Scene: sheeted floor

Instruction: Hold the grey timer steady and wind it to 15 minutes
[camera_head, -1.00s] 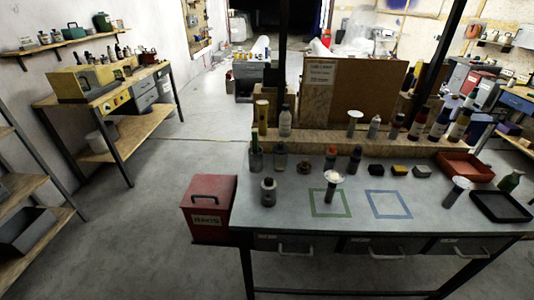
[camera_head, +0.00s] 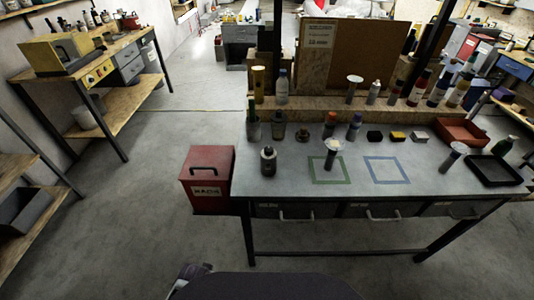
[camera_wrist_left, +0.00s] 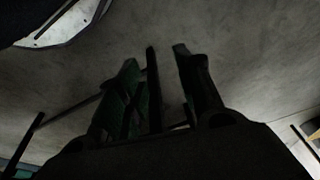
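I cannot pick out the grey timer with certainty. A small dark grey round-bodied item (camera_head: 268,160) stands upright at the bench's left front, too small to identify.
The grey workbench (camera_head: 290,188) carries a blue square outline (camera_head: 387,183), a black tray (camera_head: 493,170), a red bin (camera_head: 461,132) and several bottles. A red box (camera_head: 207,178) is beside its left end. The floor in front is open.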

